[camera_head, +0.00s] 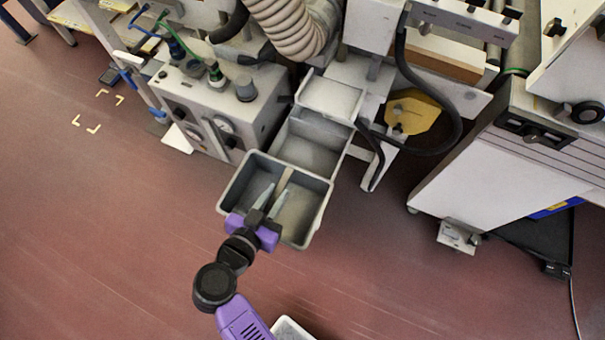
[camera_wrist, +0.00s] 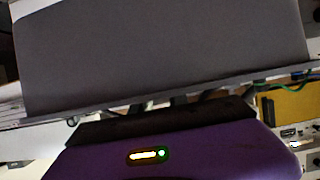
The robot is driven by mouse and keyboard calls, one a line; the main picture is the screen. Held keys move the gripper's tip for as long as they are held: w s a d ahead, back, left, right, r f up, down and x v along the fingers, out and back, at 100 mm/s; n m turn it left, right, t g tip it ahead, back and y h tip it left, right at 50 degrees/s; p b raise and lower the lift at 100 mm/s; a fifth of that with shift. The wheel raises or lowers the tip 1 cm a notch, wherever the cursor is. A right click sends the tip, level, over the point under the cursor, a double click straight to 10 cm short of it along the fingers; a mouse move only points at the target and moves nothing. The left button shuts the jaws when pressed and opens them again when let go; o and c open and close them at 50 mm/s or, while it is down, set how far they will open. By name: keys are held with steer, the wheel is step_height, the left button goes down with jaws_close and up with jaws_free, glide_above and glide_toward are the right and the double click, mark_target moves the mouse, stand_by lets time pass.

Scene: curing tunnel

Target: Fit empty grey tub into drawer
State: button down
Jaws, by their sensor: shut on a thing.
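The grey tub (camera_head: 318,217) is an open, empty-looking box in front of the open drawer in the head view. My gripper (camera_head: 269,203) reaches over its near side with its fingers inside the tub, shut on it. A narrow light strip runs across the tub's middle near the fingers. The drawer (camera_head: 309,154) is pulled out from the machine, and its near end lies behind the tub's far rim. I cannot tell whether they touch. In the wrist view a broad grey surface, likely the tub (camera_wrist: 165,50), fills the upper part; the fingertips are hidden.
A control box with gauges (camera_head: 218,105) stands left of the drawer. A yellow part (camera_head: 412,110) and black hose are at its right. A white machine (camera_head: 490,160) stands farther right. Another pale container (camera_head: 291,328) shows at the bottom edge.

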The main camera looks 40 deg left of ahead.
steer(key=shift+s+a+r, duration=0.1)
steer(key=shift+s+a, duration=0.2)
steer(key=shift+a, duration=0.2)
steer(key=shift+w+a+r, duration=0.1)
steer(key=shift+w+a, duration=0.05)
steer(key=shift+a, duration=0.05)
steer(key=w+r+b+x, duration=0.1)
steer(key=r+b+x, duration=0.2)
steer(key=x, duration=1.4)
steer(key=shift+w+b, duration=0.35)
steer(key=shift+a+f, duration=0.15)
steer(key=shift+f, duration=0.1)
steer(key=shift+f, duration=0.25)
steer(key=c, duration=1.3)
jaws_free()
